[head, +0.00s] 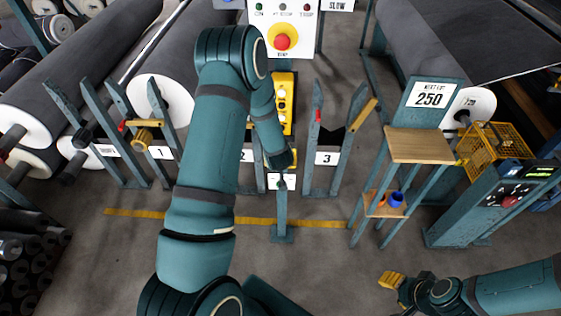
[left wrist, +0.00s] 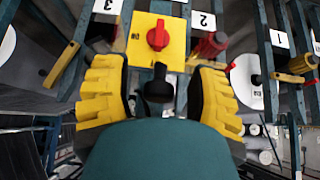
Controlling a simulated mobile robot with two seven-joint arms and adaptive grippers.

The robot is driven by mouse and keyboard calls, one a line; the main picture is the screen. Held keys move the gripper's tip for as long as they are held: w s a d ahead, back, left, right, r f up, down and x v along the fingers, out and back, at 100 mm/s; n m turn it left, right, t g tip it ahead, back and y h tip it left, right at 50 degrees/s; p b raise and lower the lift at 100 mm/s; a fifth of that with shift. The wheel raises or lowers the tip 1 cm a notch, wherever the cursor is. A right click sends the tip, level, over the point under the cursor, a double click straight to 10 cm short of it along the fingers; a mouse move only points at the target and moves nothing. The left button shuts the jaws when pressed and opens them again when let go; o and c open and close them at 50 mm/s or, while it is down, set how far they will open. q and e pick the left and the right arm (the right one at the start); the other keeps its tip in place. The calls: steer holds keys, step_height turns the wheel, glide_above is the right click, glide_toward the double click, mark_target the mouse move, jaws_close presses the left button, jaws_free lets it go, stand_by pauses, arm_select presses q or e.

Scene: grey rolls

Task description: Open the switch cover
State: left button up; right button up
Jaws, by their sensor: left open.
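A yellow plate with a red rotary switch (left wrist: 158,38) is straight ahead in the left wrist view. A black knob-like part (left wrist: 160,88) is just below the plate, between my fingers. I cannot tell whether it belongs to a cover, and no clear cover shows. My left gripper (left wrist: 160,80) is open, one yellow finger on each side of the black part, with no clear contact. In the head view my left arm hides most of that gripper and the switch, above a post (head: 282,212) with a white label. My right gripper (head: 392,281) is at the lower right; its jaw gap is unclear.
Numbered roll stands flank the post, with levers and large grey rolls (head: 65,80) behind. A panel with a red button (head: 282,42) stands at the back. A wooden-topped stand (head: 420,146), yellow basket (head: 490,148) and console (head: 480,205) are right. The floor in front is clear.

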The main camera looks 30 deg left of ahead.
arm_select(q)
steer(key=v, duration=1.2)
